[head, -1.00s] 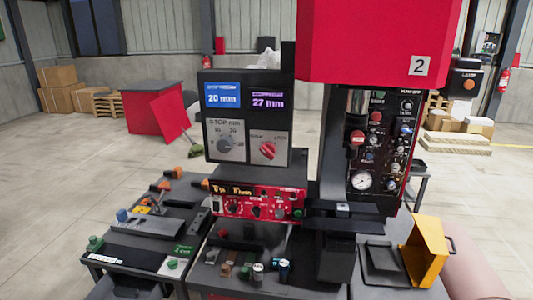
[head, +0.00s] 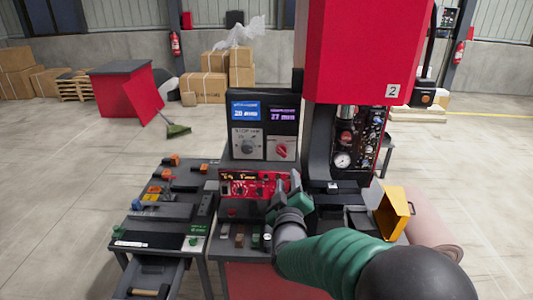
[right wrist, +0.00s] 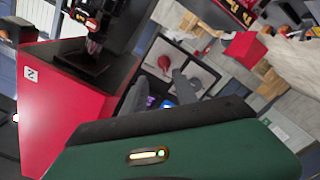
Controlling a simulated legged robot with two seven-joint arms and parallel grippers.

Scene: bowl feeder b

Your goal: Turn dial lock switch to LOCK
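The dial lock switch (head: 281,150) is a red knob on a grey square plate, at the lower right of the black display box (head: 236,101). Its pointing direction is too small to tell. In the right wrist view the red knob (right wrist: 163,62) shows at a slant, beyond the fingers. My right gripper (head: 293,183) is in front of the red control panel, below and apart from the switch; my arm hides part of the bench. In the right wrist view two grey fingers (right wrist: 160,93) stand apart with nothing visibly held between them. My left gripper is out of view.
A grey round dial (head: 247,147) sits left of the switch. The red press housing (head: 355,50) stands close on the right. The red control panel (head: 250,184) is below. A yellow bin (head: 393,213) is at the right, and a side table (head: 150,240) with small parts at the left.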

